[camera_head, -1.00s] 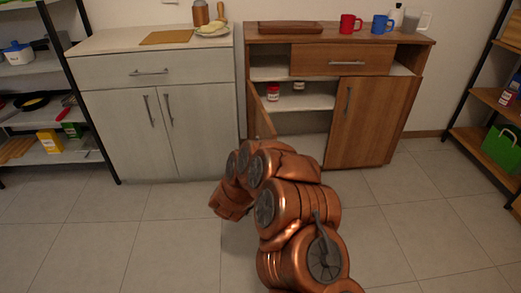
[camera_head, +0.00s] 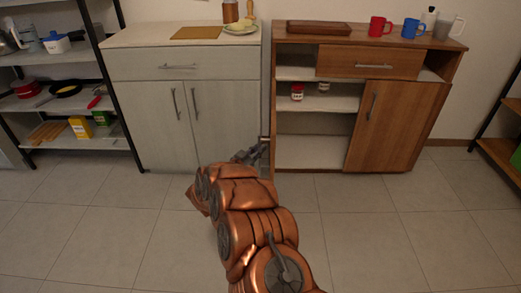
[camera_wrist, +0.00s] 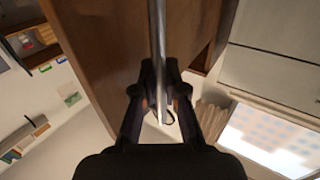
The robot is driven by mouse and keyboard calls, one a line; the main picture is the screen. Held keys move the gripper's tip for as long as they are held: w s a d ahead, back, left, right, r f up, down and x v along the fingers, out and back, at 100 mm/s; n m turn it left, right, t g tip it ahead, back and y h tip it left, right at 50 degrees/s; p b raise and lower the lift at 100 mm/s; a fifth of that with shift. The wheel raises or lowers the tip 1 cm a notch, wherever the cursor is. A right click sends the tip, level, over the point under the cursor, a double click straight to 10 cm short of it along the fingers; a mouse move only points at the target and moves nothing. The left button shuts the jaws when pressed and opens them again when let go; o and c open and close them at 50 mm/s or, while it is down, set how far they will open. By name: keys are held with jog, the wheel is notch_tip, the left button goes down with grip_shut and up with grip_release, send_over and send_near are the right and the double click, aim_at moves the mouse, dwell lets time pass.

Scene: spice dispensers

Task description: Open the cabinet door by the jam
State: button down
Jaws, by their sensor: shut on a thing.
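The brown cabinet (camera_head: 310,152) stands at the back right. Its left door is swung open and seen almost edge-on in the head view, so the left compartment shows. A small red jar with a white label (camera_head: 297,92), likely the jam, is on the inner shelf beside a second small jar (camera_head: 323,87). My gripper (camera_head: 258,150) is at the open door's outer side, partly hidden by my arm. In the wrist view my gripper (camera_wrist: 162,97) is shut on the metal door handle (camera_wrist: 158,35), with the brown door (camera_wrist: 105,55) behind it.
The white cabinet (camera_head: 155,90) stands close on the left of the open door. The brown right door (camera_head: 400,125) is shut. Mugs (camera_head: 380,26) stand on top. Shelf racks (camera_head: 75,100) flank the cabinets. The tiled floor (camera_head: 370,230) in front is clear.

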jog(key=shift+w+r, duration=0.1)
jog(key=shift+r, duration=0.15)
jog(key=c, duration=1.3)
grip_release()
jog(key=shift+f, duration=0.1)
jog(key=shift+o, duration=0.5)
jog(key=shift+f, duration=0.1)
jog(key=shift+a, duration=0.1)
jog(key=v, duration=1.2)
jog(key=x, duration=1.2)
